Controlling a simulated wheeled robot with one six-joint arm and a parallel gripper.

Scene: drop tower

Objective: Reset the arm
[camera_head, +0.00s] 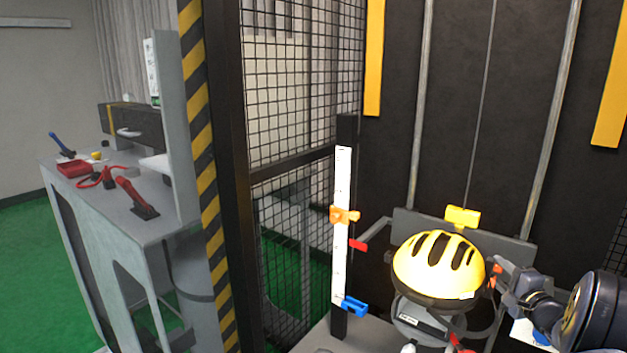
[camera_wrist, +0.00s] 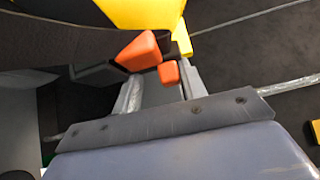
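My arm comes in from the right in the head view, and my gripper (camera_head: 495,276) is at the right edge of the yellow helmet (camera_head: 438,262). I cannot tell if it touches the helmet. The helmet has black vents and sits on the drop carriage at the tower. In the wrist view, two orange pieces that look like my fingertips (camera_wrist: 158,62) are close together, below a yellow surface (camera_wrist: 140,10) that may be the helmet. Whether the fingers are apart or holding anything is unclear.
A yellow block (camera_head: 462,217) is on the cable above the helmet. A white scale post (camera_head: 342,225) with orange, red and blue markers stands to the left. A striped frame post (camera_head: 200,130) and mesh bound the tower. A workbench (camera_head: 110,215) with tools is beyond.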

